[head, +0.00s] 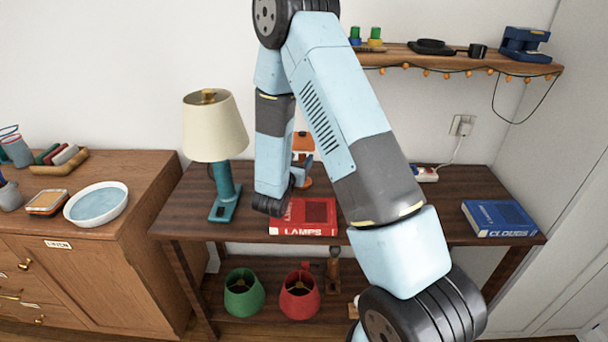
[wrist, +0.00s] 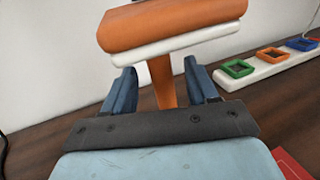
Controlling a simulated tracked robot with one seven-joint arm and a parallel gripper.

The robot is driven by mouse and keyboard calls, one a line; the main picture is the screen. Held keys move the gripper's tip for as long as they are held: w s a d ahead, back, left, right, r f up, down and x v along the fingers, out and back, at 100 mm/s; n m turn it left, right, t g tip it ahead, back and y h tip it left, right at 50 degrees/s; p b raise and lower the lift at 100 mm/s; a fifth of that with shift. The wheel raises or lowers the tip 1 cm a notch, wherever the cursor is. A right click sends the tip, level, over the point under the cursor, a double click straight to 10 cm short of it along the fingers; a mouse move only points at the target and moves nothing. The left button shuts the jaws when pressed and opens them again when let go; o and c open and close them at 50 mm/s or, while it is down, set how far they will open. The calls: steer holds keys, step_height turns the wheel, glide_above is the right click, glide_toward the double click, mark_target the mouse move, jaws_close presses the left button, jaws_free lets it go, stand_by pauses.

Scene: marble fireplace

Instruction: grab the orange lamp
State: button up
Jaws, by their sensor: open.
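The orange lamp (head: 303,141) stands on the dark wooden table, partly hidden behind my arm in the head view. In the wrist view its orange head (wrist: 175,22) with a white underside is close in front, and its orange stem runs down between my fingers. My gripper (wrist: 163,85) is open, with one blue finger on each side of the stem. Small gaps show between the stem and both fingers. The foot of the lamp is hidden behind my gripper in the wrist view.
A red book (head: 303,217) lies in front of the lamp. A teal lamp with a cream shade (head: 214,125) stands to the left. A white strip with coloured sockets (wrist: 265,62) lies to the right. A blue book (head: 499,218) lies at the table's right end.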

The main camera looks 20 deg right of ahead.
steer(key=shift+w+d, duration=0.35)
steer(key=shift+w, duration=0.15)
steer(key=shift+c, duration=0.3)
jaws_close()
